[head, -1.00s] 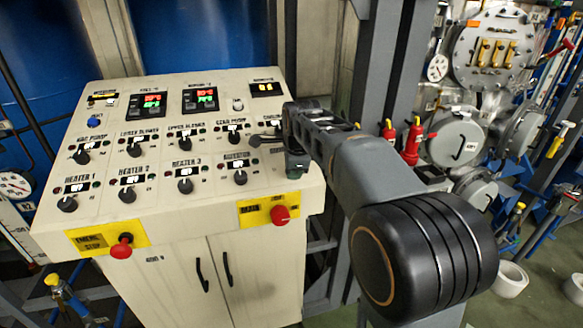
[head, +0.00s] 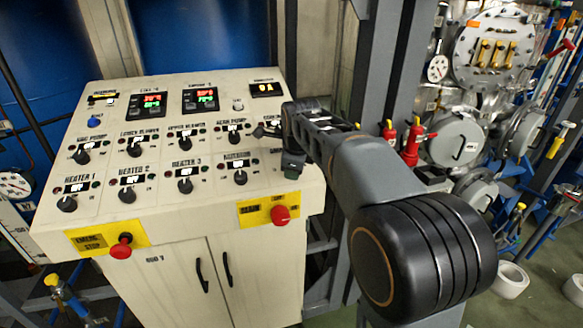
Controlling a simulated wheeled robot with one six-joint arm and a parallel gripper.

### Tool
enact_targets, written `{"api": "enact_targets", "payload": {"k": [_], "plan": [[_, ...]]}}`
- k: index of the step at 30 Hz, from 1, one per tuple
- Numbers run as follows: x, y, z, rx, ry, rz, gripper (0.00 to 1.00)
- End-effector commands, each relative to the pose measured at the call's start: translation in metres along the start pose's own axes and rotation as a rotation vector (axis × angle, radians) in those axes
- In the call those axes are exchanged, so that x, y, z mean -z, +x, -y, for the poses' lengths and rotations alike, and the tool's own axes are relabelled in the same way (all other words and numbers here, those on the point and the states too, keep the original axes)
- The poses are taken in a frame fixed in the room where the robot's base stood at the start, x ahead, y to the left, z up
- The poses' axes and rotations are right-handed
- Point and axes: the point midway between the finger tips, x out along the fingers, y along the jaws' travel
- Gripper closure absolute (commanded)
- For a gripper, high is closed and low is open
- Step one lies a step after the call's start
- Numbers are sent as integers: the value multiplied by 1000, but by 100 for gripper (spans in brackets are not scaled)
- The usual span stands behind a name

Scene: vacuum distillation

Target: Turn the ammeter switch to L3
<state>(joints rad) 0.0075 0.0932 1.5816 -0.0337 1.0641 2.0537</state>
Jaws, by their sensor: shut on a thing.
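The ammeter switch sits near the right edge of the sloping control panel (head: 101,172), and my gripper and wrist mostly hide it. My gripper (head: 267,129) is shut on it, pressed in from the right, low over the panel face. Which position the switch points to cannot be read.
Rows of black knobs (head: 185,186) with small lamps cover the panel to the left. A steel post (head: 385,75) stands close behind my arm. Pipes and round flanges (head: 456,139) are on the right.

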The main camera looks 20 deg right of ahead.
Motion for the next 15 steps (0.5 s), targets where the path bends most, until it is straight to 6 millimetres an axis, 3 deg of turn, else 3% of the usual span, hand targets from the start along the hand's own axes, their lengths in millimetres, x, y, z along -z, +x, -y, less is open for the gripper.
{"api": "enact_targets", "payload": {"k": [4, 5, 12, 15], "plan": [[0, -1, 0, 2, 2, 2, 87], [0, -1, 0, 2, 2, 2, 60], [0, 0, 0, 1, 1, 1, 38], [0, 0, 0, 0, 0, 1, 38]]}}
